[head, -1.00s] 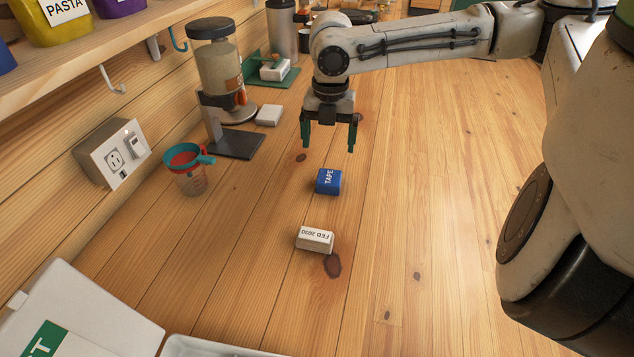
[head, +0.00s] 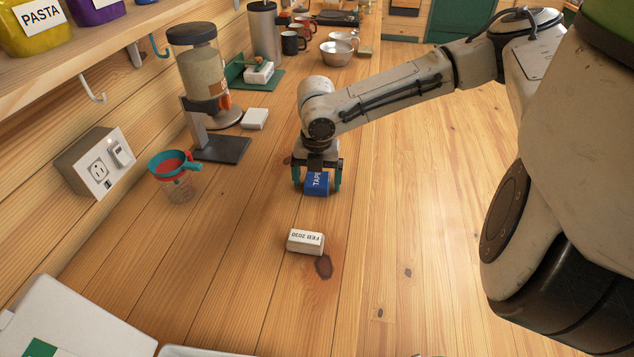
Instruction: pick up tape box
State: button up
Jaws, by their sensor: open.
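The tape box (head: 316,184) is a small blue box with white TAPE lettering, lying on the wooden counter (head: 240,290). My gripper (head: 317,186) points down over it with its teal fingers open, one on each side of the box. Small gaps seem to show between fingers and box, but contact cannot be told for sure. The top of the box is partly hidden under the gripper.
A white box marked FEB 2030 (head: 305,242) lies nearer on the counter. A teal-and-red measuring cup (head: 180,176) and a dispenser on a stand (head: 212,90) are to the left. The right side of the wood is clear.

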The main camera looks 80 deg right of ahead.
jog(key=shift+c, duration=0.3)
jog(key=c, duration=1)
jog(key=shift+r, duration=0.1)
jog(key=shift+r, duration=0.55)
jog(key=s+r, duration=0.4)
jog(key=s+a+r, duration=0.1)
jog(key=s+r, duration=0.2)
jog(key=s, duration=0.2)
jog(key=s+r, duration=0.4)
jog(key=shift+s+a+r, duration=0.35)
jog(key=shift+s+a, duration=0.05)
